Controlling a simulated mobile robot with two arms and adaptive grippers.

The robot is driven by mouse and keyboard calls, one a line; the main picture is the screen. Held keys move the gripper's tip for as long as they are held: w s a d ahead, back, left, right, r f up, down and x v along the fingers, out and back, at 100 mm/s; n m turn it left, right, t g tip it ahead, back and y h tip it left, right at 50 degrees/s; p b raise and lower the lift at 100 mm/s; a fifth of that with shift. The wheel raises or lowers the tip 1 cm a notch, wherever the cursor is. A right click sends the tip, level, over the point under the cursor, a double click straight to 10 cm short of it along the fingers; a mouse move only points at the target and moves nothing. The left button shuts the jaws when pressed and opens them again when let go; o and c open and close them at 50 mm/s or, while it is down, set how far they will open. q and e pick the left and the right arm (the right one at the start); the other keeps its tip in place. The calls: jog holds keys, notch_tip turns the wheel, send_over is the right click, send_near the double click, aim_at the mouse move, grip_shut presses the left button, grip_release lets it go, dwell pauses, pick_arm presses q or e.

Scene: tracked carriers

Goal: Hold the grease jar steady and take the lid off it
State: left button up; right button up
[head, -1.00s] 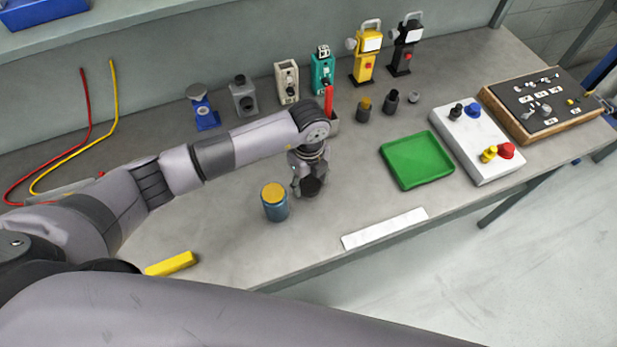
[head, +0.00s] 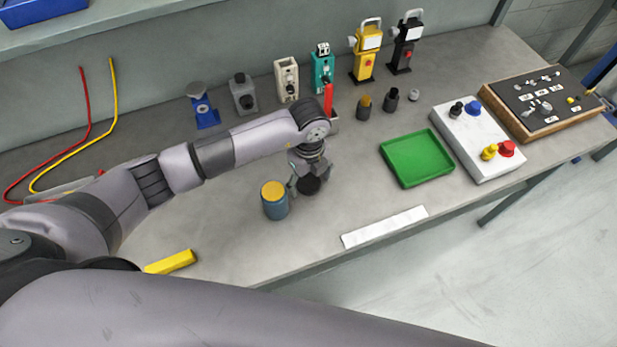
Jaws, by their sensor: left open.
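The grease jar (head: 275,207) is a blue cylinder standing upright on the bench, front of centre. Its orange-yellow lid (head: 273,190) sits on top. My left gripper (head: 300,190) points down just right of the jar, open. One of its fingers shows close to the jar's right side; whether it touches cannot be told. The other finger is partly hidden by the wrist. Only a large grey arm link of mine crosses the bottom of the view, and no right gripper shows.
A green tray (head: 416,159) lies to the right, with a white control box (head: 476,145) beyond it. A white strip (head: 384,228) lies along the front edge. A yellow block (head: 171,262) is at front left. Small dark cups (head: 363,108) and several devices stand behind.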

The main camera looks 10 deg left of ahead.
aim_at(309, 182)
pick_arm(q)
jog(key=shift+r, duration=0.4)
notch_tip(309, 182, up, 12)
jog(key=b, duration=0.3)
jog(key=shift+f, duration=0.25)
